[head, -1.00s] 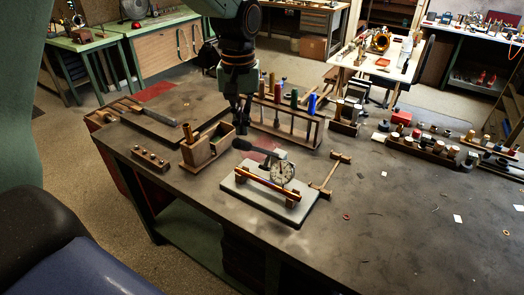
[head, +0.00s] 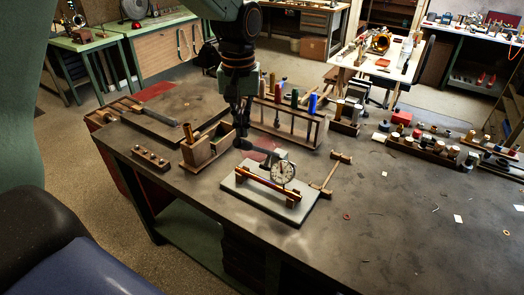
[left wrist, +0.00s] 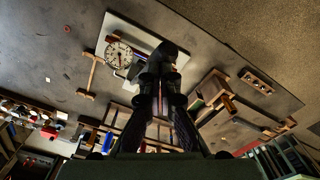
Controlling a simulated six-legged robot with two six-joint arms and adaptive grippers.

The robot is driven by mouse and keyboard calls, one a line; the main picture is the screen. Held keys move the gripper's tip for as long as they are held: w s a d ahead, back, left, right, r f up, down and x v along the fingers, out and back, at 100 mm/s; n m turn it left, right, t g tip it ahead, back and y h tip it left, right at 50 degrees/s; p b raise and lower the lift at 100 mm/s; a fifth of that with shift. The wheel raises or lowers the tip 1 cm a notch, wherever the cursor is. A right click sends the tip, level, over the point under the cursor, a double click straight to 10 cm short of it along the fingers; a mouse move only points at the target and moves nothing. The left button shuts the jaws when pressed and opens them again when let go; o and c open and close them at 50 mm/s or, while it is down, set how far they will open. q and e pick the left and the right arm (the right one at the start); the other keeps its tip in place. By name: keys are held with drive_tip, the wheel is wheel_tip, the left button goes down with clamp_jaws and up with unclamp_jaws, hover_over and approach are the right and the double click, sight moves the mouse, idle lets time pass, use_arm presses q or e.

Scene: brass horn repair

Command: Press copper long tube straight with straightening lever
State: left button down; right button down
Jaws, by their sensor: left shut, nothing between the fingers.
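The copper long tube (head: 262,185) lies across two wooden supports on a pale straightening plate (head: 300,218), with a round dial gauge (head: 283,173) at its right part. The straightening lever (head: 270,153) is dark and reaches left from behind the gauge. My left gripper (head: 242,143) points down at the lever's left end, shut and empty; whether they touch cannot be told. In the left wrist view my left gripper (left wrist: 162,68) has its fingers together in front of a dark rounded end of the lever (left wrist: 166,50), and it hides most of the tube. My right gripper is not in view.
A wooden box (head: 205,150) stands just left of my left gripper. A tool rack (head: 290,120) with coloured handles stands behind it. A wooden T-shaped piece (head: 331,174) lies right of the plate. The bench front right is mostly clear.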

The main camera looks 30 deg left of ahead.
sight(238, 139)
use_arm(q)
drive_tip(key=shift+f, duration=0.15)
drive_tip(key=shift+s+f, duration=0.1)
drive_tip(key=shift+f, duration=0.15)
drive_tip(key=shift+s+f+b, duration=0.7)
drive_tip(key=shift+s+f, duration=0.15)
drive_tip(key=shift+w, duration=0.1)
drive_tip(key=shift+f, duration=0.1)
drive_tip(key=shift+s+a+f+b, duration=0.1)
drive_tip(key=shift+s+f+b, duration=0.65)
drive_tip(key=shift+f, duration=0.4)
drive_tip(key=shift+s+f, duration=0.1)
